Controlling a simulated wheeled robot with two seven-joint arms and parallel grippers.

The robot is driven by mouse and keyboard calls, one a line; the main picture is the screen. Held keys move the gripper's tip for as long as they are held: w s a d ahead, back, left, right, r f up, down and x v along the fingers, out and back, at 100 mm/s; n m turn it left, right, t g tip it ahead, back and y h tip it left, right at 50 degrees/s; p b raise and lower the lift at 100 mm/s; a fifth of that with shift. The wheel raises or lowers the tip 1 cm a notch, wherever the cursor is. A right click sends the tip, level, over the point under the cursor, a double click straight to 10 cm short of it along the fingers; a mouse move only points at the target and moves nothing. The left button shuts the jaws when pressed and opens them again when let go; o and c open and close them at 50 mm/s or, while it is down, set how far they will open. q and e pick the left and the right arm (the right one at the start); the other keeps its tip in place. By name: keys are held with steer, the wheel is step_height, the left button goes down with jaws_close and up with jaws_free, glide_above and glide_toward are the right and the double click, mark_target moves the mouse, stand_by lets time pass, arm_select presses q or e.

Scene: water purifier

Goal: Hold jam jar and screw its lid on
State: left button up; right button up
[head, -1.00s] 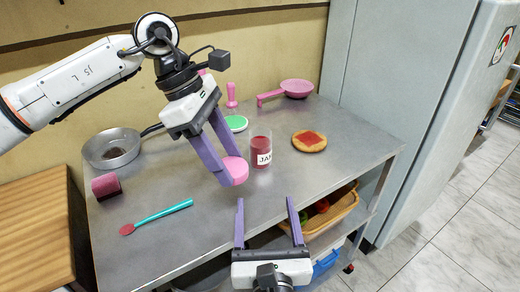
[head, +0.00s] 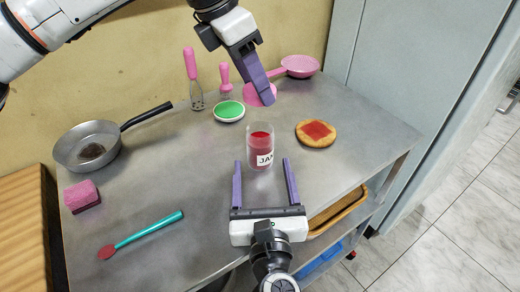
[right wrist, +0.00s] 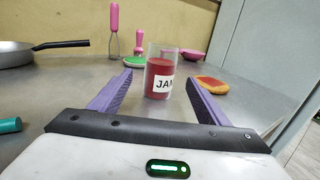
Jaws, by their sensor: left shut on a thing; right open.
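The jam jar (head: 261,150) is a clear upright cylinder with red jam and a white label, standing on the metal table. It is open at the top. It also shows in the right wrist view (right wrist: 160,75). The pink round lid (head: 254,95) is in my left gripper (head: 262,93), which is shut on it, behind and above the jar, partly hiding it. My right gripper (head: 264,170) is open and low in front of the jar, its fingers reaching either side of the jar's near side. It does not touch the jar as far as I can see.
A bread slice with jam (head: 316,133) lies right of the jar. A green-topped dish (head: 229,111) lies behind left. A pan (head: 88,147), a pink sponge (head: 82,196) and a teal spatula (head: 148,230) are at the left. A pink pan (head: 300,66) is at the back.

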mark_target(259, 135)
steer(key=w, duration=0.7)
steer(key=w+a, duration=0.1)
steer(key=w, duration=0.3)
steer(key=shift+w, duration=0.35)
steer(key=c, duration=1.6)
arm_select(q)
steer(key=shift+f, duration=2.5)
